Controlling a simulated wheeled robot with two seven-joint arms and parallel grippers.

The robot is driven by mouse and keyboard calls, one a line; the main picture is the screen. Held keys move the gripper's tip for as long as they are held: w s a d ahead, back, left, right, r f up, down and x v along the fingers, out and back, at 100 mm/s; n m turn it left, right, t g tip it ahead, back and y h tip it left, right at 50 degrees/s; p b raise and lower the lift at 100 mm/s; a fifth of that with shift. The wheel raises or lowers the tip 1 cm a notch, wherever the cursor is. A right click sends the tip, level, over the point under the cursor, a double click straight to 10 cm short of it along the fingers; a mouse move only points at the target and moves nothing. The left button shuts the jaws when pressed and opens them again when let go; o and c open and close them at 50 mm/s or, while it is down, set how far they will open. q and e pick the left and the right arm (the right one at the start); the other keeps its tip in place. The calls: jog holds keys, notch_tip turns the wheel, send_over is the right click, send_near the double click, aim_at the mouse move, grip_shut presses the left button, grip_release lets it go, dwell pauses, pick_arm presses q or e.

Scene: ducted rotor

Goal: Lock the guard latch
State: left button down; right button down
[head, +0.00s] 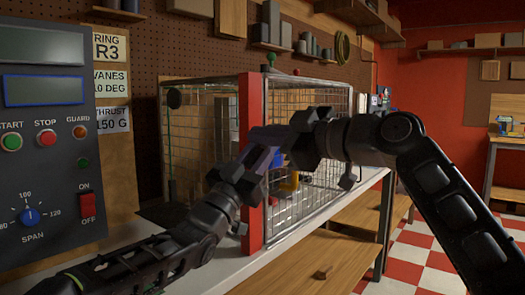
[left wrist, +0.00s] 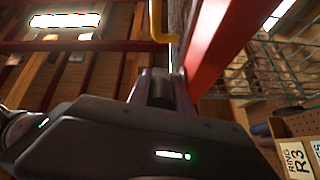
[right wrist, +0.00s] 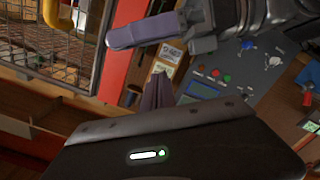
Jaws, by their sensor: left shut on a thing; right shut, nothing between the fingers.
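The guard is a wire-mesh cage (head: 325,165) with a red front post (head: 252,110); the post also shows in the left wrist view (left wrist: 222,40) and the right wrist view (right wrist: 122,50). My left gripper (head: 262,160) is at the post, its fingers (left wrist: 165,80) closed on a small dark piece (left wrist: 160,92). Most of that piece is hidden, so I cannot tell whether it is the latch. My right gripper (head: 275,136) is shut and empty, close beside the left one, and its fingers (right wrist: 158,85) are closed together.
A control panel (head: 50,130) with START, STOP, GUARD light and a span dial stands at the left. The white bench (head: 140,258) runs under the cage, with wooden shelves (head: 300,265) below its edge. Open checkered floor (head: 420,265) lies to the right.

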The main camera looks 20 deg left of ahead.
aim_at(263, 150)
pick_arm(q)
jog(key=shift+f, duration=0.15)
pick_arm(e)
jog(key=shift+w+a+f, duration=0.2)
jog(key=shift+w+f, duration=0.5)
jog(key=shift+f, duration=0.15)
jog(key=shift+w+a+f, duration=0.2)
jog(key=shift+w+f, duration=0.45)
jog(key=shift+f, duration=0.15)
